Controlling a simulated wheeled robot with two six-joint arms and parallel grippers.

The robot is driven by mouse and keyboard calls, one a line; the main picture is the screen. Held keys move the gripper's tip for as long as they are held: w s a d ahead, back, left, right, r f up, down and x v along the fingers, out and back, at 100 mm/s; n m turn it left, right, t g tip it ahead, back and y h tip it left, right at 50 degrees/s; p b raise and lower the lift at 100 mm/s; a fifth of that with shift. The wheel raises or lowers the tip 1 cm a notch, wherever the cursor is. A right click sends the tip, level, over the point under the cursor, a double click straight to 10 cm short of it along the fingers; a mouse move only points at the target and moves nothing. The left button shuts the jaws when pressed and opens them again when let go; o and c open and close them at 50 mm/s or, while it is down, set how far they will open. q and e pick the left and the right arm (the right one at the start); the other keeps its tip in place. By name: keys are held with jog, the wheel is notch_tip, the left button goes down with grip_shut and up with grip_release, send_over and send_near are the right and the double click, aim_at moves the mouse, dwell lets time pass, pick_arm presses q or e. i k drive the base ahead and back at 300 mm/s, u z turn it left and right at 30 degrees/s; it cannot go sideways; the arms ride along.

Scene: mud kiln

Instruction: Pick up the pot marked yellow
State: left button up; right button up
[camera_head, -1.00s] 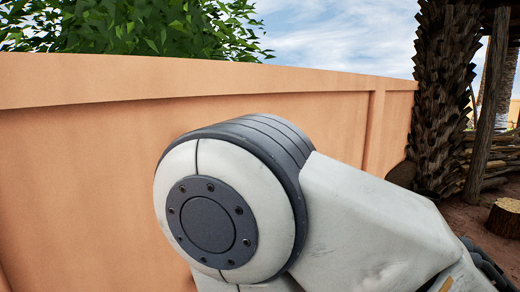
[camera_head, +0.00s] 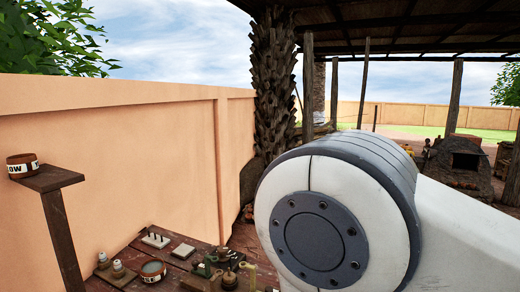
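A small brown round pot (camera_head: 22,166) with a white label band stands upright on a wooden post stand (camera_head: 50,180) at the left edge of the head view. The black letters "OW" and part of another letter show on its label; the rest is out of sight. Another round pot (camera_head: 152,271) with a pale band sits on the low wooden table at the bottom. Its marking is too small to read. A large white and grey link of my own arm fills the lower right. Neither gripper shows in the view.
The dark wooden table (camera_head: 120,280) holds small bottles (camera_head: 118,269), a block with pegs (camera_head: 155,240) and green tools (camera_head: 205,268). An orange wall (camera_head: 150,150) runs behind it. A palm trunk (camera_head: 272,85), roofed posts and a mud kiln (camera_head: 462,160) stand farther back.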

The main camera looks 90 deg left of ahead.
aim_at(23, 166)
jog(key=k, duration=1.95)
jog(key=u, duration=2.45)
